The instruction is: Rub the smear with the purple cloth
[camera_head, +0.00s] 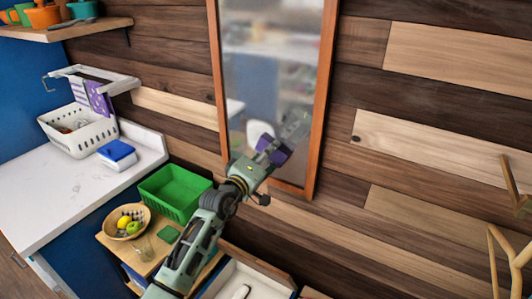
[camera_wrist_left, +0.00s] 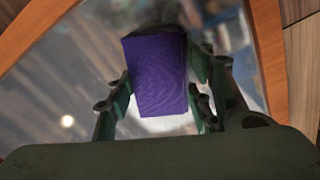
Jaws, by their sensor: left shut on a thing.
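My left gripper (camera_head: 266,156) is shut on a folded purple cloth (camera_head: 277,153) in front of the lower part of a wood-framed mirror (camera_head: 262,70). In the left wrist view the purple cloth (camera_wrist_left: 157,75) sits between the two dark fingers, with the mirror glass (camera_wrist_left: 70,85) behind it. I cannot tell whether the cloth touches the glass. A greyish patch shows on the glass just beyond the cloth; I cannot tell a smear from the gripper's reflection there. My right gripper is not in view.
A white basket (camera_head: 78,133) and a blue-and-white box (camera_head: 117,154) stand on the counter (camera_head: 60,185). A wooden stand (camera_head: 509,180) is at right.

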